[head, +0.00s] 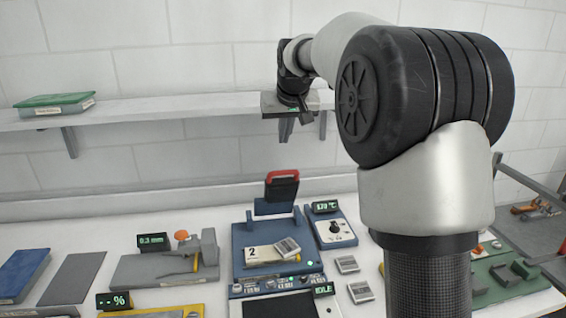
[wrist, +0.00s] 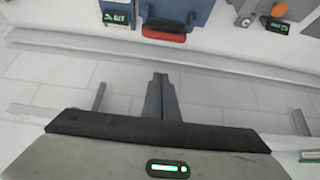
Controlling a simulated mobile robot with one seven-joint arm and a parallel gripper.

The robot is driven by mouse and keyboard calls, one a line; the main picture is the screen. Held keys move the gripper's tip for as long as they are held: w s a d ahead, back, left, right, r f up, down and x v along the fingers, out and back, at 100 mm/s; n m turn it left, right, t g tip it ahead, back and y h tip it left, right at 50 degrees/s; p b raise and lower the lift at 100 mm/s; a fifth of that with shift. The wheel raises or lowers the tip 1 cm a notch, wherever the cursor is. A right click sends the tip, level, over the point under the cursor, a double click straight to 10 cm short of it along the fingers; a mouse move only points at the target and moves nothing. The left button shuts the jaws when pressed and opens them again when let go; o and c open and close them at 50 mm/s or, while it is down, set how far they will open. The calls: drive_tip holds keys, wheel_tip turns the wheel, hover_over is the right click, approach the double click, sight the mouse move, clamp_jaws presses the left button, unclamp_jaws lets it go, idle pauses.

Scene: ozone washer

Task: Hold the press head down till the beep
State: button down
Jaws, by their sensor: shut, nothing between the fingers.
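The blue press (head: 239,243) stands on the white table in the middle of the head view. Its press head (head: 283,187), dark with a red handle, is raised at the back. The red handle also shows at the top of the wrist view (wrist: 165,36). A small display reading "IDLE" (head: 323,289) sits at the press's front right. A plate marked "2" and a small grey piece lie on the bed. My gripper (head: 304,108) is shut and empty, above the press head and apart from it. Its fingers also show in the wrist view (wrist: 160,78).
A wall shelf (head: 180,107) runs behind my gripper, with a green box (head: 54,103) at its left. A dial box (head: 334,232) with a display stands right of the press. A gauge fixture (head: 160,267) with an orange knob stands left. Small grey pieces lie at right.

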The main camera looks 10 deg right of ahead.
drive_tip(key=p, duration=0.1)
hover_over(283, 182)
drive_tip(key=w, duration=0.3)
wheel_tip(283, 182, down, 8)
drive_tip(key=shift+f, duration=0.2)
drive_tip(key=s, duration=0.3)
drive_tip(key=shift+f, duration=0.2)
drive_tip(key=shift+s+f, duration=0.25)
drive_tip(key=shift+s, duration=0.2)
